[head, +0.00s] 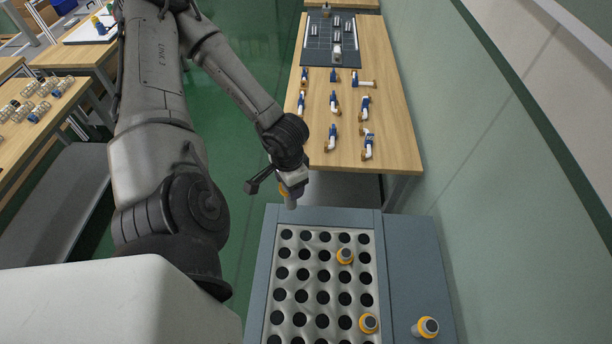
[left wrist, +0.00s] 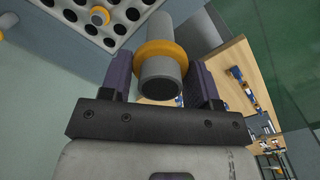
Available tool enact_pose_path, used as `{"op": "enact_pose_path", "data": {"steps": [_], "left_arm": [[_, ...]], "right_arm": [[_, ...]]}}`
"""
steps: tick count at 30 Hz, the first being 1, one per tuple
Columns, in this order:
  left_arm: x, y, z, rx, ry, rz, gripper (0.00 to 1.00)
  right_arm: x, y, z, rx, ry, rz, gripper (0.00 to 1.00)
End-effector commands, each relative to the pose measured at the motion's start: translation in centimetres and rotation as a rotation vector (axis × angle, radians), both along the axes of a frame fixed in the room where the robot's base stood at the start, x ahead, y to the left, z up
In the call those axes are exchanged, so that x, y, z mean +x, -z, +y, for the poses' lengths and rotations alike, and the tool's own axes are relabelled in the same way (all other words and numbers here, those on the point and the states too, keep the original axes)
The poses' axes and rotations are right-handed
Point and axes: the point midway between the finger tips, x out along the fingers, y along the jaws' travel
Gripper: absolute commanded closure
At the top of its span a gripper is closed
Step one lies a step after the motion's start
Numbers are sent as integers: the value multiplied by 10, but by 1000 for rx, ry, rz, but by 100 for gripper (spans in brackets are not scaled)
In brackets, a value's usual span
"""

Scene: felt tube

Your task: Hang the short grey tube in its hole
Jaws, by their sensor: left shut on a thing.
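My left gripper (head: 289,188) is shut on a short grey tube (head: 291,203) with an orange collar, held in the air just beyond the far left edge of the perforated plate (head: 312,257). In the left wrist view the tube (left wrist: 160,78) sits between the two dark fingers of the gripper (left wrist: 160,90), its open end facing the camera. The plate has rows of round dark holes, most of them empty. It also shows in the left wrist view (left wrist: 62,12), at the upper left. My right gripper is not in view.
Another collared tube (head: 427,327) lies on the blue-grey surface (head: 408,270) to the right. A wooden table (head: 385,100) with blue-and-white fittings (head: 333,101) stands behind.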

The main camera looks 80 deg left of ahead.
Motion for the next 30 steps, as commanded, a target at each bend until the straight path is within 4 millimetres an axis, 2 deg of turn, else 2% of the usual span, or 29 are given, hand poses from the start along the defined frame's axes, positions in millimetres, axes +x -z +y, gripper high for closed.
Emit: {"op": "enact_pose_path", "data": {"steps": [1,7,30], "left_arm": [[-8,-6,2,-1,-2,5,67],[-22,-2,6,-1,0,1,67],[-24,-1,5,-2,44,1,67]], "right_arm": [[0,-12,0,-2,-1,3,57],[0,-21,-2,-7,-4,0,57],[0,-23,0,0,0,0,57]]}}
